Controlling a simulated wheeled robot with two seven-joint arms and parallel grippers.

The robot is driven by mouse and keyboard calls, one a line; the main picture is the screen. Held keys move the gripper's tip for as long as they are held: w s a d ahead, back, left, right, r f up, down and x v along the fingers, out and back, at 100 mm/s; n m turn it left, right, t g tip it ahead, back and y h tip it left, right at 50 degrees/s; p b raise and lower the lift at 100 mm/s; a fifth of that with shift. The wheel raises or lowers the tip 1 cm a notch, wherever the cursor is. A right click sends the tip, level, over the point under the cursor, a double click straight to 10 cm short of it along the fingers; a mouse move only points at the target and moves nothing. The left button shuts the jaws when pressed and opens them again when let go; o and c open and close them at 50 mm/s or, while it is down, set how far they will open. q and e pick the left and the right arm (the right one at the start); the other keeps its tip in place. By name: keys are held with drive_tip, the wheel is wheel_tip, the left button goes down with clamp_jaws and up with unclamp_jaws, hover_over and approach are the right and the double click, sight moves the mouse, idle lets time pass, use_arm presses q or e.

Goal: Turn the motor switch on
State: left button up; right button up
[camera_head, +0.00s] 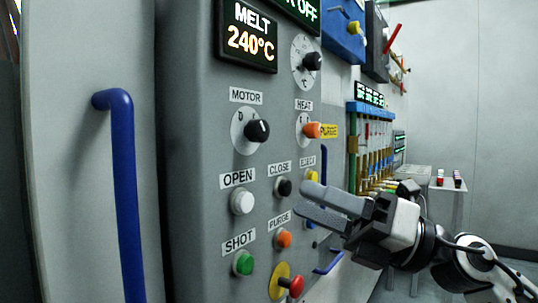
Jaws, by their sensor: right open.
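The motor switch (257,131) is a black rotary knob on a pale round dial, under the MOTOR label (246,95) on the grey control panel (190,150). Its dial letters are too small to read with certainty. My right gripper (305,204) reaches in from the right, in front of the panel, below and to the right of the motor switch. It is apart from the switch, and nothing shows between its fingers. Its fingers partly cover the area near the PURGE and EJECT buttons. My left gripper is not in view.
Close to the motor switch are the orange HEAT knob (312,130), white OPEN button (241,202), black CLOSE button (283,187), green SHOT button (243,263) and a red mushroom button (291,285). A blue handle (124,190) stands out at left. A small table (452,188) stands at the back right.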

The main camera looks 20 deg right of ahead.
sight(264, 131)
drive_tip(key=s+d+r+n+t+h+b, duration=0.2)
drive_tip(key=s+d+r+n+h, duration=0.4)
drive_tip(key=r+n, duration=0.3)
drive_tip(key=shift+h, duration=0.6)
drive_tip(key=p+x, duration=0.2)
drive_tip(key=x, duration=0.3)
drive_tip(key=p+x, duration=0.3)
drive_tip(key=x, duration=0.1)
drive_tip(key=r+p+x, duration=0.1)
drive_tip(key=p+x, duration=0.2)
drive_tip(key=x, duration=0.2)
drive_tip(key=shift+a, duration=0.35)
drive_tip(key=shift+w+a+f, duration=0.15)
drive_tip(key=shift+w+a, duration=0.25)
drive_tip(key=shift+w, duration=0.15)
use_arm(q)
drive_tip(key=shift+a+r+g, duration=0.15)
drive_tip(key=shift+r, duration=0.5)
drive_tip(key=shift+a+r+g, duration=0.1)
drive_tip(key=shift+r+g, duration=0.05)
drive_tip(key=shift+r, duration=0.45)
use_arm(e)
drive_tip(key=shift+w, duration=0.1)
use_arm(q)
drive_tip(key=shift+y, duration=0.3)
use_arm(e)
drive_tip(key=shift+c, duration=0.3)
